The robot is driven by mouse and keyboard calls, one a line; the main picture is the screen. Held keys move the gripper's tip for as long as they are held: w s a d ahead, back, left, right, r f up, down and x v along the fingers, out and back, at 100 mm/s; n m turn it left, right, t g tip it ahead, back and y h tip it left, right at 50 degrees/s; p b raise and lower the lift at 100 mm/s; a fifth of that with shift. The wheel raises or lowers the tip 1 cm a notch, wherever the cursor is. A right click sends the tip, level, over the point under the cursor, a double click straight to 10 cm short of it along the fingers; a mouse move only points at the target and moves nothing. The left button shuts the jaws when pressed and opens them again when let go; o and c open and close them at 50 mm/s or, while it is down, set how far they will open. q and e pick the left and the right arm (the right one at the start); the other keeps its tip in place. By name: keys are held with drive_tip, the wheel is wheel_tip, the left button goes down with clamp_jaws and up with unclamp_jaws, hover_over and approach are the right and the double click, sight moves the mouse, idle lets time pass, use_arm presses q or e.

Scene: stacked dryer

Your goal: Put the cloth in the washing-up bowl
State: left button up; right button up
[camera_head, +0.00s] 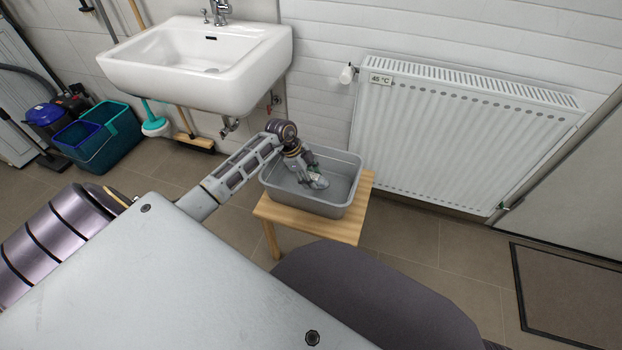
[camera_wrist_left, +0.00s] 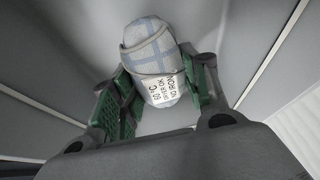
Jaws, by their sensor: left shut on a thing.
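The washing-up bowl (camera_head: 348,172) is a grey rectangular tub on a small wooden stool (camera_head: 343,231). My left gripper (camera_head: 318,181) reaches down into the bowl from the left, below its rim. I cannot tell whether the cloth touches the bowl floor. My right gripper is not in view.
A white sink (camera_head: 200,65) hangs on the wall at the upper left. A white radiator (camera_head: 455,135) is on the wall behind and right of the stool. Teal and blue buckets (camera_head: 103,140) stand at the left. A dark mat (camera_head: 570,295) lies at the right.

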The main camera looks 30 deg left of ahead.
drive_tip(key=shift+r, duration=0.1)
use_arm(q)
drive_tip(key=shift+f, duration=0.55)
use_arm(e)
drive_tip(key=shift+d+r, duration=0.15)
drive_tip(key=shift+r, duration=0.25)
use_arm(q)
drive_tip(key=o, duration=1.1)
drive_tip(key=shift+o, duration=0.2)
drive_tip(key=shift+r, duration=0.45)
drive_tip(key=p+v, duration=0.2)
drive_tip(key=v, duration=0.5)
drive_tip(key=p+v, duration=0.1)
drive_tip(key=v, duration=0.2)
drive_tip(key=shift+r, duration=0.25)
drive_tip(key=shift+p+v, duration=0.35)
drive_tip(key=shift+v, duration=0.55)
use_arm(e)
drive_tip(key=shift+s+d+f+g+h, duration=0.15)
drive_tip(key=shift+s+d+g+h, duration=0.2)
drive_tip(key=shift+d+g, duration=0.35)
